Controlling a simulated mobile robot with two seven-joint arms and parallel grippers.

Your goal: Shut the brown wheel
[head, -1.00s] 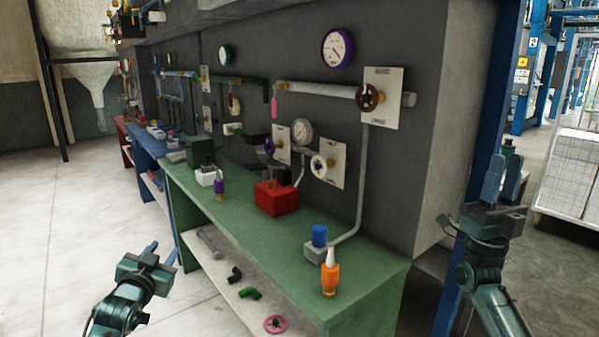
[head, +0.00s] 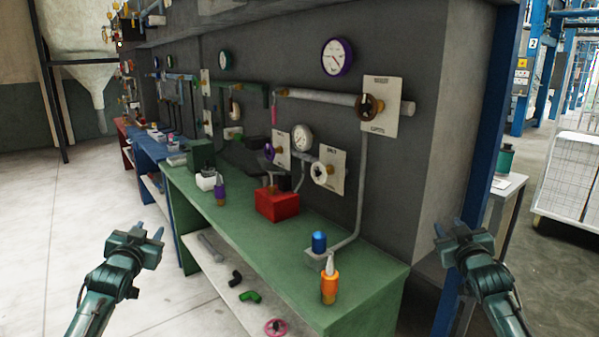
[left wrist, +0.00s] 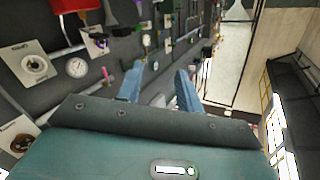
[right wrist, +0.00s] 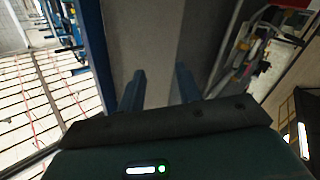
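The brown wheel (head: 370,105) is mounted on a pale plate (head: 381,108) high on the dark wall, at the right end of a grey pipe. It also shows in the left wrist view (left wrist: 20,143) at the lower left. My left gripper (head: 150,235) is open and empty, low at the left over the floor, well away from the wheel. My right gripper (head: 464,229) is open and empty, below and to the right of the wheel, apart from it. In the right wrist view my right gripper's fingers (right wrist: 160,90) stand apart with nothing between them.
A green bench (head: 300,255) runs along the wall under the wheels. It holds a red box (head: 277,204), an orange bottle (head: 329,286) and a blue-capped part (head: 319,242). A white wheel (head: 322,172) and a purple wheel (head: 269,151) sit lower on the wall. A blue post (head: 487,150) stands at the right.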

